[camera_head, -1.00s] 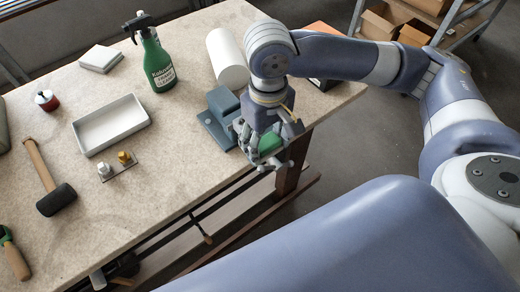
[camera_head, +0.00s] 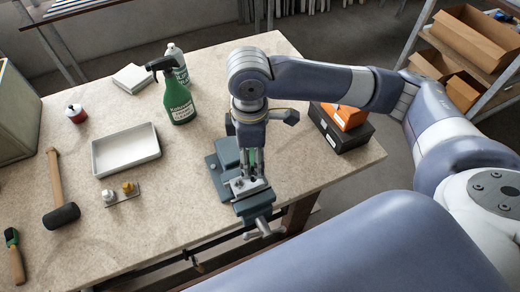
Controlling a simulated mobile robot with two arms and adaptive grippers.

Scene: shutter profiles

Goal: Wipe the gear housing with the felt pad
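A blue-grey vise (camera_head: 226,158) stands at the table's front edge. A light metal part, which looks like the gear housing (camera_head: 247,187), sits at its jaws. My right gripper (camera_head: 251,176) points down directly over this part, its fingertips at or just above it. The fingers stand close together. A dull green tint shows around them, and I cannot make out the felt pad clearly or tell whether it is held. The arm hides part of the vise's far side. My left gripper is out of view.
Dark and orange boxes (camera_head: 342,128) are at the right. Shelving (camera_head: 465,60) stands beyond the table.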

